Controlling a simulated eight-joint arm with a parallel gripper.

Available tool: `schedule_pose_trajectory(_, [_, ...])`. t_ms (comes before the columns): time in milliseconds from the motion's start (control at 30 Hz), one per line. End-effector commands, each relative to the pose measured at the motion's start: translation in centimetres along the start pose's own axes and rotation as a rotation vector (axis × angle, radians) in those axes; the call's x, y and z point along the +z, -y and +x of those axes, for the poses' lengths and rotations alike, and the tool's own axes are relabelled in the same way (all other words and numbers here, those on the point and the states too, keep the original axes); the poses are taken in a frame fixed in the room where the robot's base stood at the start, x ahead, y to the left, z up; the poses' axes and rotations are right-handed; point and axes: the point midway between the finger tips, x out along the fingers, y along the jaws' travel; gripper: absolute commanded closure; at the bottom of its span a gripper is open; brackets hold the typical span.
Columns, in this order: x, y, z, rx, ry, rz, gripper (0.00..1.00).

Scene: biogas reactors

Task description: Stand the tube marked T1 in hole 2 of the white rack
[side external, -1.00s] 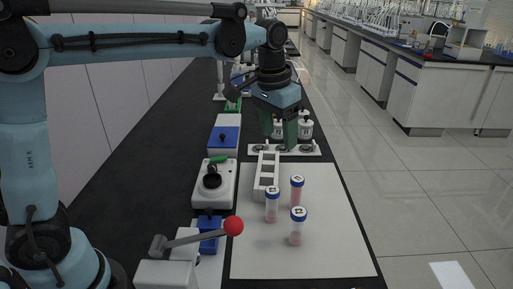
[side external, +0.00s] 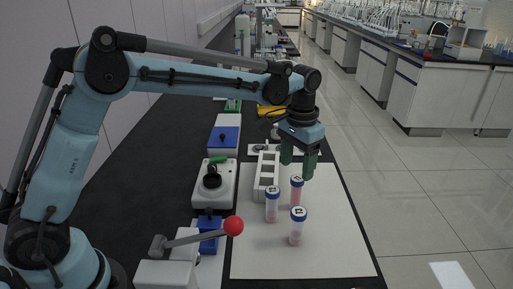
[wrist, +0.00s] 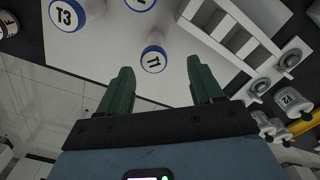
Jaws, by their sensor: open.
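The tube marked T1 (wrist: 153,60) has a blue-rimmed white cap and stands upright. In the side view it appears to be the back right tube (side external: 297,190), with pinkish contents. The white rack (side external: 262,195) stands left of it with its open holes facing up; it also shows at the upper right of the wrist view (wrist: 222,32). The rack's hole numbers are not readable. My gripper (side external: 298,170) is open and empty, pointing down just behind and above T1. In the wrist view T1's cap shows just beyond and between the fingertips (wrist: 160,66).
A red-knobbed lever (side external: 233,226) stands front left, and a white device (side external: 213,190) left of the rack. The white mat's right side is clear.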

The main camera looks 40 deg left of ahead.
Motion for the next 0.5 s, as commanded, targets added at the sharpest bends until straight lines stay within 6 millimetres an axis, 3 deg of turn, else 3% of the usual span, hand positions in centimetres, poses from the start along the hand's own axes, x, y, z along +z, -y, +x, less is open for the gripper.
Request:
schedule_pose_trajectory(167, [0.0, -0.2, 1.1, 0.000, 0.000, 0.001, 0.34])
schedule_pose_trajectory(500, [0.2, -0.8, 5.2, 0.000, -0.001, 0.000, 0.34])
